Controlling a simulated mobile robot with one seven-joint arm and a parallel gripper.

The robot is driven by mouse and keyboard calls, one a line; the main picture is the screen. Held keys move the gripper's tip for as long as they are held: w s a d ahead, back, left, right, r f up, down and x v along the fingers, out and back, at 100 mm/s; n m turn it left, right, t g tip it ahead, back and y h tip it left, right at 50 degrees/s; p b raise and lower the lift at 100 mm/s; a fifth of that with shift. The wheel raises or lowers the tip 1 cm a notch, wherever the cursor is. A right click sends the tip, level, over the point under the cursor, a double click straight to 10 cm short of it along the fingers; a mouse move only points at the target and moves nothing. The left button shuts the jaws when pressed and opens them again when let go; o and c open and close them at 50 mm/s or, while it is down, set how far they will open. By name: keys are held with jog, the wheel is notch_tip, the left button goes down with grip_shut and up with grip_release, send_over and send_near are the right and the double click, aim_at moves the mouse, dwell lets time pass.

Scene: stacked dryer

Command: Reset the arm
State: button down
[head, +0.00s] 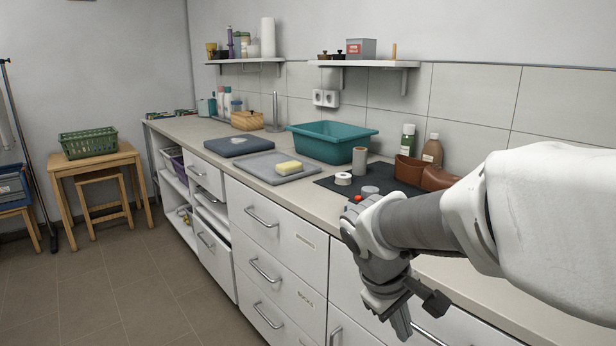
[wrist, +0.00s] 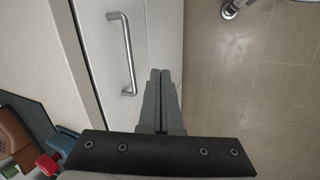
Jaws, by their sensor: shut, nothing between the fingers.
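My gripper (head: 402,328) hangs at the end of my white and grey arm, in front of the counter's drawer fronts in the head view. It points downward. In the wrist view my gripper (wrist: 160,75) shows its two grey fingers pressed together with nothing between them. A drawer front with a metal bar handle (wrist: 122,50) lies left of the fingers, and the fingers are apart from the handle. My forearm hides part of the counter's right end in the head view.
The long counter (head: 318,198) carries a teal basin (head: 330,146), a grey tray (head: 250,166) with a yellow sponge (head: 289,168), a dark mat and bottles. White drawers (head: 262,225) stand below. A small wooden table holds a green basket (head: 87,144). The tiled floor (head: 130,290) at left is clear.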

jog(key=s+a+r+m+t+y, duration=0.1)
jog(key=s+r+m+t+y, duration=0.4)
jog(key=s, duration=0.7)
notch_tip(320, 180, up, 23)
jog(key=m+g+h+p, duration=0.1)
jog(key=p, duration=2.1)
jog(key=shift+s+a, duration=0.2)
jog(key=shift+s, duration=0.05)
